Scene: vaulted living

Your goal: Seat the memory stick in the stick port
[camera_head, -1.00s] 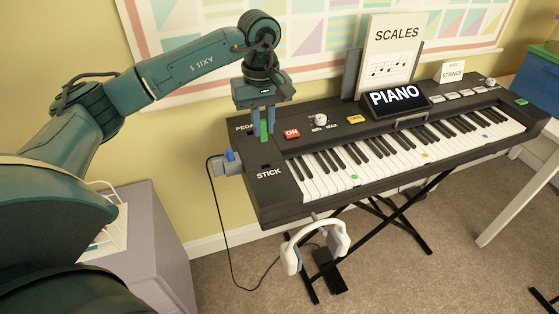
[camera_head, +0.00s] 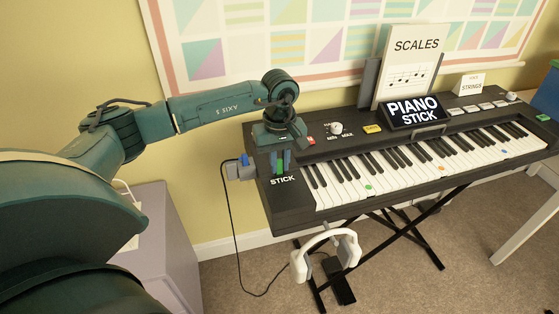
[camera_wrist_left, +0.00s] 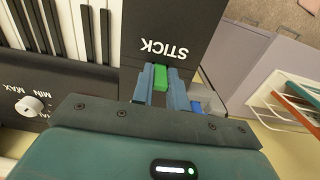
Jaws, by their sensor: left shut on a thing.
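My left gripper (camera_head: 280,166) is low over the left end of the black keyboard (camera_head: 288,208), just behind the white STICK label (camera_head: 282,181). It is shut on the green memory stick (camera_head: 280,166), which also shows between the two blue-grey fingers in the left wrist view (camera_wrist_left: 160,76). The stick stands roughly upright with its lower end at the keyboard top. The stick port is hidden under the stick and fingers, so I cannot see how deep the stick sits. The keyboard's screen (camera_head: 415,111) reads PIANO STICK. My right gripper is not in view.
A grey plug with a blue part (camera_head: 243,164) and a black cable sits at the keyboard's left side. A red button (camera_head: 311,141) and a white knob (camera_head: 336,128) are right of the gripper. White headphones (camera_head: 328,250) hang in front.

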